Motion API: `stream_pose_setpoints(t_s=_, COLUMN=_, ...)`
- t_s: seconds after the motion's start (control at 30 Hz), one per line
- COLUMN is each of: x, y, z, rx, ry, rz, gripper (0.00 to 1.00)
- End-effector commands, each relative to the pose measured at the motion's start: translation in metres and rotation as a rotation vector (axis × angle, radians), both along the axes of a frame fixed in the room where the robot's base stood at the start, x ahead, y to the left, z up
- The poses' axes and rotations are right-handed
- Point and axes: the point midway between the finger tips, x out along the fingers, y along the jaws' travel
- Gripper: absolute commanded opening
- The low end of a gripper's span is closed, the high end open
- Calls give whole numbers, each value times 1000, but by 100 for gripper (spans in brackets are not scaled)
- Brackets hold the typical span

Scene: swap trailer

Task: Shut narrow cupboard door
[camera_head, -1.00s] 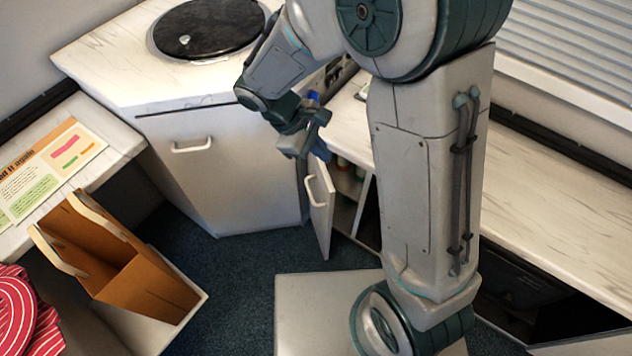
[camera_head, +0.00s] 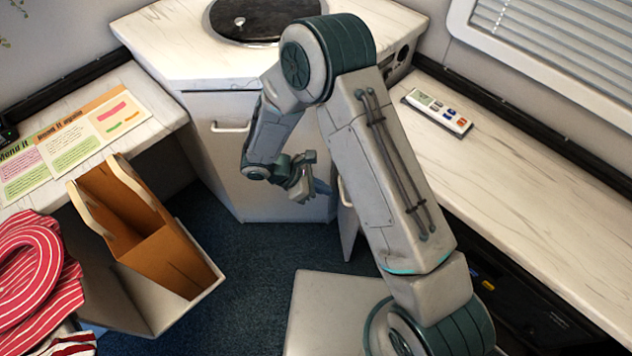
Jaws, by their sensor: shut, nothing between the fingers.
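The narrow cupboard door (camera_head: 347,232) is a small pale panel low under the right-hand counter. It stands open, seen partly edge-on, and my arm hides much of it and the cupboard opening behind it. My gripper (camera_head: 312,190) is shut and empty. It hangs in front of the wide white corner cupboard, just left of the narrow door and near the height of its upper part. I cannot tell whether the fingers touch the door.
The wide corner cupboard (camera_head: 215,160) is closed, with a white handle. A brown organiser (camera_head: 165,245) stands at lower left beside striped red cloth (camera_head: 40,265). A remote (camera_head: 437,112) lies on the right counter (camera_head: 520,185). Dark carpet (camera_head: 245,265) is clear in the middle.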

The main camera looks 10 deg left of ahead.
Motion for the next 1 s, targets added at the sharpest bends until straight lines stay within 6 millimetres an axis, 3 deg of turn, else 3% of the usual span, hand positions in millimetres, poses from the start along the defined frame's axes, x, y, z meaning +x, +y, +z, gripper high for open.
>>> stream_pose_setpoints(t_s=0.2, x=7, y=-33, z=-33, rx=-2, ry=4, rz=-3, gripper=0)
stream_pose_setpoints(t_s=0.43, x=16, y=-63, z=-31, rx=0, ry=-1, rz=-4, gripper=0)
stream_pose_setpoints(t_s=1.0, x=18, y=-72, z=-32, rx=1, ry=-2, rz=2, gripper=0)
